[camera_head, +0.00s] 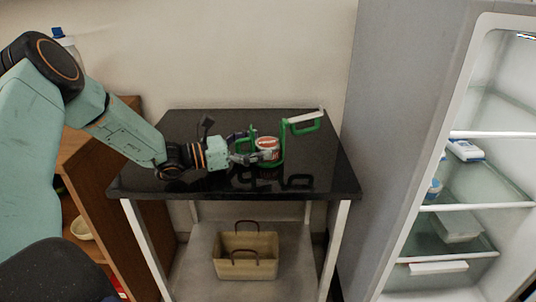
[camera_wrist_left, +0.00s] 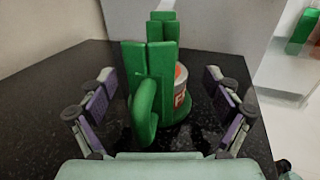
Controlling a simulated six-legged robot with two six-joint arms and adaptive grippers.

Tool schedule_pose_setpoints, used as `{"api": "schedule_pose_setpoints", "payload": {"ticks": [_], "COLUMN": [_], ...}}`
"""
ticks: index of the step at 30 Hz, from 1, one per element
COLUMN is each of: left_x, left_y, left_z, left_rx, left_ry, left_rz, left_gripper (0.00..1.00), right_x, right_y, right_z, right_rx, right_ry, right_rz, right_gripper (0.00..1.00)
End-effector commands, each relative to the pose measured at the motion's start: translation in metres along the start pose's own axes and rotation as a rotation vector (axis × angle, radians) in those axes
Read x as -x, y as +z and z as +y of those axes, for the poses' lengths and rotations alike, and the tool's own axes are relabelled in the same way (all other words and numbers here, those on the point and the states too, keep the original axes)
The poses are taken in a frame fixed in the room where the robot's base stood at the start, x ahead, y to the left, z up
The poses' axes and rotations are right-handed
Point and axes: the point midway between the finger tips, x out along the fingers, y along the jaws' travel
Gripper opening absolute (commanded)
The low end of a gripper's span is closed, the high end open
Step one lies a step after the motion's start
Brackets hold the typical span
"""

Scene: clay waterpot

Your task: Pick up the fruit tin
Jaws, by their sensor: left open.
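The fruit tin (camera_head: 267,143) is a short can with a red and white label. It stands in a green frame (camera_head: 303,130) on the black table. In the left wrist view, the tin (camera_wrist_left: 181,92) is partly hidden behind the green frame's upright (camera_wrist_left: 140,65) and loop handle. My left gripper (camera_head: 249,145) is at the left of the tin, low over the table. In the left wrist view, my left gripper (camera_wrist_left: 160,90) is open, with purple-padded fingers either side of the green frame. It holds nothing. My right gripper is not in view.
The black table (camera_head: 225,183) is mostly bare toward its front. A basket (camera_head: 245,265) stands on the shelf below. An open fridge (camera_head: 405,225) is on the right, a brown shelf unit (camera_head: 125,200) on the left.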

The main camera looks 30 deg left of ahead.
Motion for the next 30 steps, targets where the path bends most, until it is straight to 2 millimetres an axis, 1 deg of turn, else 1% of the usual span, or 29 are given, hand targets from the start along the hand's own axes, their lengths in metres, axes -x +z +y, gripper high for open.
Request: {"api": "schedule_pose_setpoints", "payload": {"ticks": [1,4,13,30], "left_x": [-0.0058,-0.0122,-0.0141,-0.0139], "left_y": [-0.0017,-0.0008,0.0007,0.0006], "left_z": [-0.0007,-0.0004,0.0001,0.0], "left_rx": [-0.001,0.0,0.001,0.0], "left_ry": [-0.003,-0.001,0.001,0.001], "left_rz": [0.001,0.0,-0.001,-0.001], "left_gripper": [0.9,0.9,0.89,0.41], "right_x": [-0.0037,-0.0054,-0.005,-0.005], "right_y": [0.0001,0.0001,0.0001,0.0], "right_z": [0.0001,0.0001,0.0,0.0], "right_rx": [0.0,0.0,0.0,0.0], "right_ry": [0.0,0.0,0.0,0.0], "right_rz": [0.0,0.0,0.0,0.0], "right_gripper": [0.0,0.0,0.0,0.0]}}
